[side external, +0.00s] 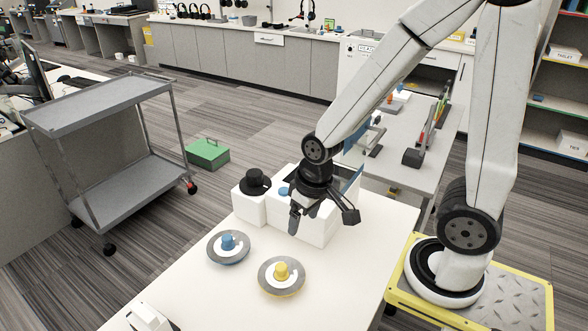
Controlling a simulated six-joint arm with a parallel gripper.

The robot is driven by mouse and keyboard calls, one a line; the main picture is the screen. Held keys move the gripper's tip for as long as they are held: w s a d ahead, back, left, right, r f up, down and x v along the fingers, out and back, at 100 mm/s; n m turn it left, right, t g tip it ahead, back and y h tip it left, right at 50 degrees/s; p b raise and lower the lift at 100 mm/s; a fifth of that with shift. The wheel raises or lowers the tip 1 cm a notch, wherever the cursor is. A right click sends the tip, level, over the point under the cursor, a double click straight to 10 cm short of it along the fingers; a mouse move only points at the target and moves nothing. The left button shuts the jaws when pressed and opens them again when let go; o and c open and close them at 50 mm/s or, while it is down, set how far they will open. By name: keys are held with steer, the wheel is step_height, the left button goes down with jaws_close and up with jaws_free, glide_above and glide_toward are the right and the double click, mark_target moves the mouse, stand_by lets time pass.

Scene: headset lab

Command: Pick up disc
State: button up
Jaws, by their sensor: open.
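Two round grey discs with pale rings lie flat on the white table (190,285). One disc (215,254) has a blue knob (228,242) in its middle. The other disc (270,285), nearer the camera and to the right, has a yellow knob (281,270). My gripper (321,219) is open, with its fingers spread and pointing down. It appears above and behind the discs, in front of a white block (318,228). Nothing shows between its fingers, and it is apart from both discs.
A black rounded piece (255,183) sits on a smaller white block (249,208) behind the discs. A small blue piece (283,190) is partly hidden by my gripper. A white device (148,318) is cut off at the bottom edge. The table's front right is clear.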

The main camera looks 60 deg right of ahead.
steer(key=s+a+f+m+g+y, duration=0.1)
steer(key=a+f+m+g+y, duration=0.3)
steer(key=m, duration=0.4)
steer(key=m+t+y, duration=0.1)
steer(key=m+t, duration=1.3)
steer(key=m, duration=0.7)
glide_above(245, 248)
steer(key=s, duration=0.3)
steer(key=f, duration=0.9)
steer(key=shift+w+f, duration=0.15)
steer(key=shift+w, duration=0.05)
steer(key=shift+w+d+f+m+t+h, duration=0.15)
steer(key=shift+d+f+m+t+h, duration=0.2)
steer(key=shift+d+m, duration=0.25)
steer(key=shift+w+a, duration=0.1)
steer(key=shift+x, duration=1.15)
